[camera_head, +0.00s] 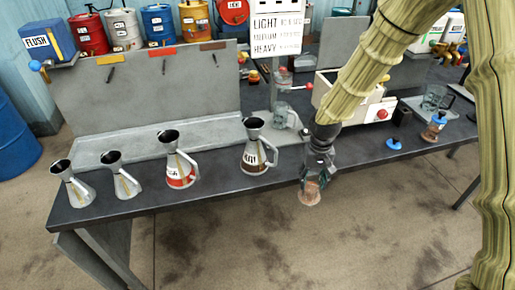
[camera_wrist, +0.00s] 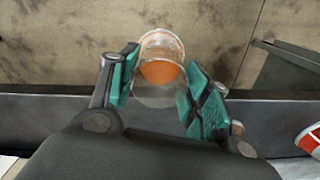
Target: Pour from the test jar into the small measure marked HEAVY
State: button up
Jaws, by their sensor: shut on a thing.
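My gripper (camera_head: 317,168) is shut on a clear test jar (camera_head: 311,192) with orange-brown liquid in its lower part. In the wrist view, the teal finger pads of my gripper (camera_wrist: 163,82) sit on either side of the jar (camera_wrist: 161,48). The head view shows the jar at the bench's front edge, over the floor side. A grey measure with a dark brown band (camera_head: 257,157) stands upright on the bench, left of my gripper and apart from it. Its white label is too small to read surely. A red-banded measure (camera_head: 179,176) stands further left.
Two smaller grey measures (camera_head: 76,186) (camera_head: 122,180) stand at the bench's left end. A glass mug (camera_head: 281,116) stands behind my gripper. The front strip of the bench (camera_head: 222,180) is bare between the banded measures.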

jog(key=s+f+b, duration=0.5)
jog(key=s+f, duration=0.1)
jog(key=f, duration=0.7)
jog(key=w+d+r+n+p, duration=0.3)
jog(key=w+r+n+p, duration=0.15)
jog(key=w+r, duration=0.35)
jog(key=w+d+r+n+p, duration=0.2)
jog(key=w+r+n+p, duration=0.25)
jog(key=r, duration=0.55)
jog(key=w+a+r+n+p, duration=0.2)
jog(key=w+a+r+n, duration=0.35)
jog(key=w+a, duration=0.4)
jog(key=w+a+r+n+p, duration=0.1)
jog(key=w+a+r+n, duration=0.45)
jog(key=a, duration=0.65)
jog(key=a+f+n+p, duration=0.2)
jog(key=a+n+p, duration=0.1)
jog(key=a+n, duration=0.4)
jog(key=shift+s+a, duration=0.4)
jog(key=shift+a, duration=0.85)
